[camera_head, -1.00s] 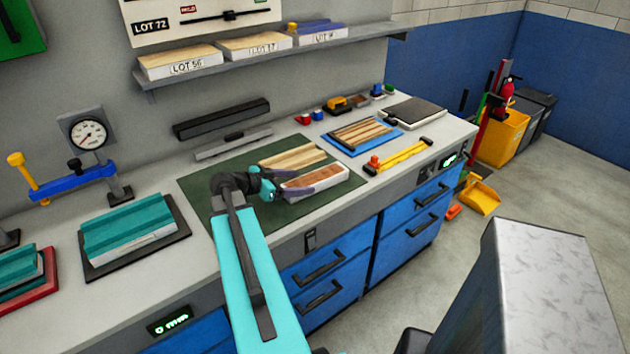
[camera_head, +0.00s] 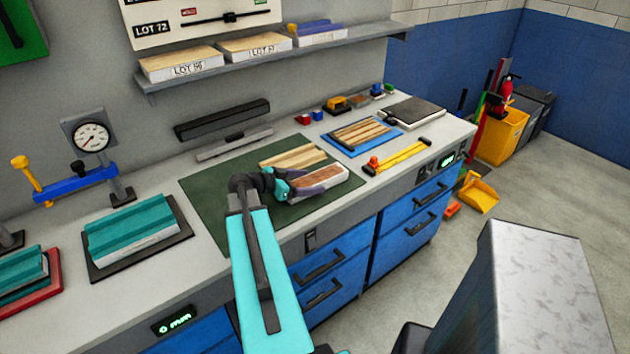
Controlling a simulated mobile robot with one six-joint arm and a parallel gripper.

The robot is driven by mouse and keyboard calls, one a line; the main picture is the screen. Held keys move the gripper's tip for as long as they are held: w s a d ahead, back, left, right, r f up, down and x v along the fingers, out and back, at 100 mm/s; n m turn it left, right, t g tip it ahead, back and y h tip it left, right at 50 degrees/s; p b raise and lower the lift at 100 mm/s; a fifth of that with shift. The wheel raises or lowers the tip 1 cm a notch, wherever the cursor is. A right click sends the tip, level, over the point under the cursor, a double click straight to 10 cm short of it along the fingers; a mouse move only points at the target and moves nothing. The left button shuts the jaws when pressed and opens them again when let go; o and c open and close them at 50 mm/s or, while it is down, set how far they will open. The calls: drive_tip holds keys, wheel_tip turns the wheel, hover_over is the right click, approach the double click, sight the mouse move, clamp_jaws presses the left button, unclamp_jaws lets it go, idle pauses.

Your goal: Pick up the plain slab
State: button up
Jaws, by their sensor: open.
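Two slabs lie on the dark green mat (camera_head: 215,205). The nearer one (camera_head: 322,184) has a brown top and pale sides. The farther one (camera_head: 293,157) is light wood with stripes along it. I cannot tell for certain which is called plain; the nearer looks less striped. My gripper (camera_head: 318,181) is open at the nearer slab, its dark purple fingers reaching along the slab's two long sides from the left. The fingers and teal gripper body hide part of that slab's left end. I cannot tell whether the fingers touch it.
A blue tray (camera_head: 339,145) with wooden strips and a yellow level (camera_head: 404,157) lie right of the mat. A teal ribbed block (camera_head: 135,230) on a dark plate and a dial gauge (camera_head: 92,137) stand left. A shelf (camera_head: 150,82) with labelled slabs hangs above.

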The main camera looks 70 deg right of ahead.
drive_tip(key=shift+p+x, duration=0.3)
drive_tip(key=shift+x, duration=0.8)
drive_tip(key=shift+c, duration=0.3)
drive_tip(key=c, duration=1.1)
